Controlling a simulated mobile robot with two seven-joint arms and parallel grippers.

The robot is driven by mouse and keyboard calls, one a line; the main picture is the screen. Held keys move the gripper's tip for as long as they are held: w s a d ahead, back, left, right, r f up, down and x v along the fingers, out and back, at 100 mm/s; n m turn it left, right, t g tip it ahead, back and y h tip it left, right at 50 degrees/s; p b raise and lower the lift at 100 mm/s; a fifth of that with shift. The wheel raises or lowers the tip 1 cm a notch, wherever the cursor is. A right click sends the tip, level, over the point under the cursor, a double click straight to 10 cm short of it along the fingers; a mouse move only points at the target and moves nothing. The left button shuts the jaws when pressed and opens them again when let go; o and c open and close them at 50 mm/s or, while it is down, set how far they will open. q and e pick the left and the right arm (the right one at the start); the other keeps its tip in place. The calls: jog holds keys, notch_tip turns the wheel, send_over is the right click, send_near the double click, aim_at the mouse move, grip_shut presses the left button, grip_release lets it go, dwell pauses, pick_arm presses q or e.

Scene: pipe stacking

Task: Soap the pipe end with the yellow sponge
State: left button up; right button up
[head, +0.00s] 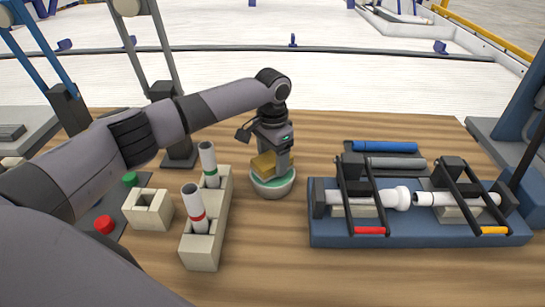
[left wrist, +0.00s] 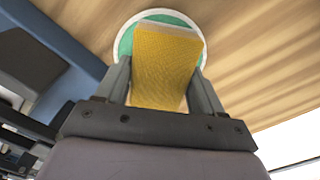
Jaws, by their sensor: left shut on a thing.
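The yellow sponge (head: 263,165) is between the fingers of my left gripper (head: 272,166), which is shut on it. It also shows in the left wrist view (left wrist: 165,65), with a finger on each side. The sponge is at a white bowl (head: 272,190) with green inside, over or in its mouth; I cannot tell how deep. White pipes (head: 350,198) with a wider socket (head: 403,197) lie in line on a blue fixture (head: 420,236) at the right, apart from the sponge. My right gripper is not in view.
Black clamps with a red handle (head: 370,231) and an orange handle (head: 494,230) cross the pipes. A beige holder (head: 200,250) with two upright white tubes stands left of the bowl. A beige box (head: 150,212) and red button (head: 104,224) are further left.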

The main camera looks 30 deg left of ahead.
aim_at(273, 157)
pick_arm(q)
jog(key=shift+f, duration=0.55)
dwell(1.0)
jog(key=shift+r, duration=0.1)
notch_tip(273, 157, up, 3)
jog(key=p, duration=0.3)
jog(key=shift+r+p, duration=0.35)
jog(key=shift+r, duration=1.6)
